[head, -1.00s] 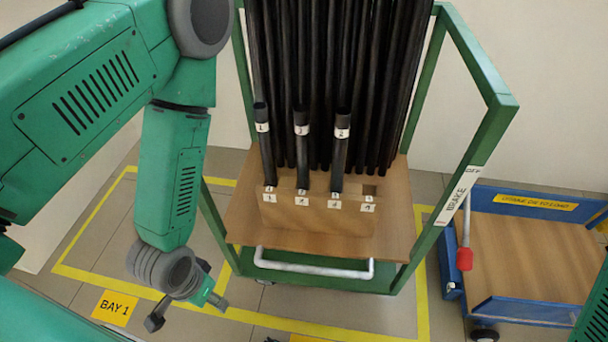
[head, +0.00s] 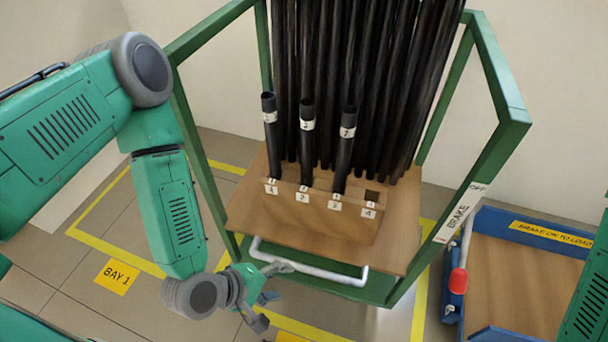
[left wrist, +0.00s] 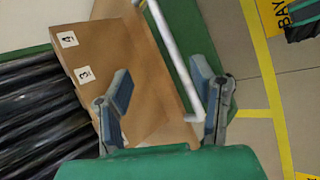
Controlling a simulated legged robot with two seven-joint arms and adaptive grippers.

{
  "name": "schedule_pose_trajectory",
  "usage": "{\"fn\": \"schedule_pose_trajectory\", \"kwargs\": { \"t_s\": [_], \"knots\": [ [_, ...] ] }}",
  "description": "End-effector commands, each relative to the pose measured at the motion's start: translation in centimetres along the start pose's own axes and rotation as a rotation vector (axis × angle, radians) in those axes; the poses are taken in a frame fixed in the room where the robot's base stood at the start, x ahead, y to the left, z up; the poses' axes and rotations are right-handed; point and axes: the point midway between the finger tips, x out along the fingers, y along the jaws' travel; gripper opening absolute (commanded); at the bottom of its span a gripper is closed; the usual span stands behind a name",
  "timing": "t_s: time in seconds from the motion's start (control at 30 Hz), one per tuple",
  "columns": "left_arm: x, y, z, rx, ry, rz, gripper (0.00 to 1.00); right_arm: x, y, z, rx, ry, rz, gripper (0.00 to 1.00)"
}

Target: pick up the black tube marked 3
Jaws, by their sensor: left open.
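Three black tubes stand upright in a wooden block (head: 325,215) on the cart: a left one (head: 273,145), a middle one (head: 306,150) and a right one (head: 343,160). Each has a white label near its top; the digits are too small to read surely. The block's front labels appear to run 1 to 4, and the fourth slot (head: 371,196) is empty. My left gripper (head: 268,296) is open and empty, low in front of the cart by its handle. In the left wrist view its fingers (left wrist: 162,85) are apart, with the block's labels 3 and 4 beyond. My right gripper is not visible.
The green cart frame (head: 487,155) has posts on both sides and a white handle bar (head: 310,269) in front. Many long black tubes (head: 375,85) stand behind the block. A blue trolley (head: 520,240) with a red-gripped lever (head: 458,280) stands at right.

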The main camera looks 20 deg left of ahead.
Motion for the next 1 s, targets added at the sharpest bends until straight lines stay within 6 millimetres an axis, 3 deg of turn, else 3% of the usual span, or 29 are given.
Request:
{"fn": "schedule_pose_trajectory", "kwargs": {
  "t_s": [0.2, 0.3, 0.43, 0.67, 1.0],
  "knots": [
    [2.3, 6.7, -1.9, -0.667, -0.056, 0.411, 0.51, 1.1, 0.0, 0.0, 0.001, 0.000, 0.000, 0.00],
    [1.9, 9.4, -4.1, -0.957, -0.137, 0.605, 0.51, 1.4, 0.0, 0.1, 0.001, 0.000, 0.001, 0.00],
    [0.6, 11.4, -7.1, -1.215, -0.257, 0.798, 0.51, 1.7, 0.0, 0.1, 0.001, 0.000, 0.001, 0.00],
    [-0.4, 13.0, -9.3, -1.377, -0.370, 0.925, 0.51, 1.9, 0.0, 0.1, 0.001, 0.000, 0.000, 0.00],
    [3.5, 17.7, -10.8, -1.372, -0.369, 0.925, 0.51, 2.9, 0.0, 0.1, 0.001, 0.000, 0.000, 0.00]
  ]
}}
